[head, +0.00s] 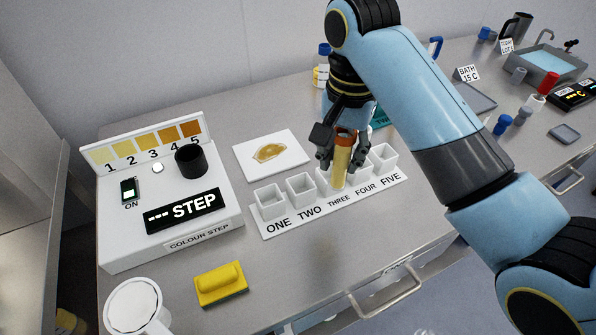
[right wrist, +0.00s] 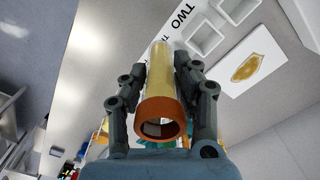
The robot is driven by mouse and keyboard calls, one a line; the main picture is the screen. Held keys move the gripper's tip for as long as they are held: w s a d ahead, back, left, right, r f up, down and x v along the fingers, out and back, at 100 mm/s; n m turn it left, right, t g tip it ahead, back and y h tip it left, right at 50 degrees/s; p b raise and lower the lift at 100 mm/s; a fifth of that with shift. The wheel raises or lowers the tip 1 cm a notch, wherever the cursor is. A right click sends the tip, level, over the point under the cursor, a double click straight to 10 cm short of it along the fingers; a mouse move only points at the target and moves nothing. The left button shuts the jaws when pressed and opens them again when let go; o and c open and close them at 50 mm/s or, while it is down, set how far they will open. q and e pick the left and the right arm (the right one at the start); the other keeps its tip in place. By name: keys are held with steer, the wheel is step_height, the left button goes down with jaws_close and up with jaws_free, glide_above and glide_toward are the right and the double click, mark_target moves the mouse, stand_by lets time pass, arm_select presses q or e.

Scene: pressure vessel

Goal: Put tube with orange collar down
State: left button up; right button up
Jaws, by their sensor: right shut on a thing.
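The tube with the orange collar (head: 341,166) holds amber-yellow liquid and stands close to upright. My right gripper (head: 340,152) is shut on it, one finger on each side below the collar. The tube also shows in the right wrist view (right wrist: 159,80), with its orange collar (right wrist: 160,118) nearest the camera, between the fingers of the gripper (right wrist: 161,70). The tube's lower end is at place THREE of the white rack (head: 328,203). I cannot tell whether it is inside that cup or just above or in front of it. My left gripper is out of view.
The rack's cups ONE (head: 270,202) and TWO (head: 301,189) look empty. A white card with an amber stain (head: 269,152) lies behind. A colour-step unit (head: 170,235) with a black cup (head: 190,160) stands left. A yellow block (head: 220,283) and white mug (head: 134,307) are in front.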

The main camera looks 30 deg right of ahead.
steer(key=w+a+f, duration=0.1)
steer(key=w+f, duration=0.1)
steer(key=w+a+f+p, duration=0.1)
steer(key=w+f, duration=0.1)
steer(key=f, duration=0.1)
steer(key=w+a+f, duration=0.2)
steer(key=shift+w+f, duration=0.1)
steer(key=shift+f, duration=0.15)
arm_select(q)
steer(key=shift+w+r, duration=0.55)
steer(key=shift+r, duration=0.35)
arm_select(e)
steer(key=shift+f, duration=0.3)
steer(key=shift+f, duration=0.15)
steer(key=o, duration=1)
steer(key=shift+o, duration=0.2)
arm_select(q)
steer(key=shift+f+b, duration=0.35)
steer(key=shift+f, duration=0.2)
arm_select(e)
step_height(320, 180, up, 12)
steer(key=shift+r, duration=0.2)
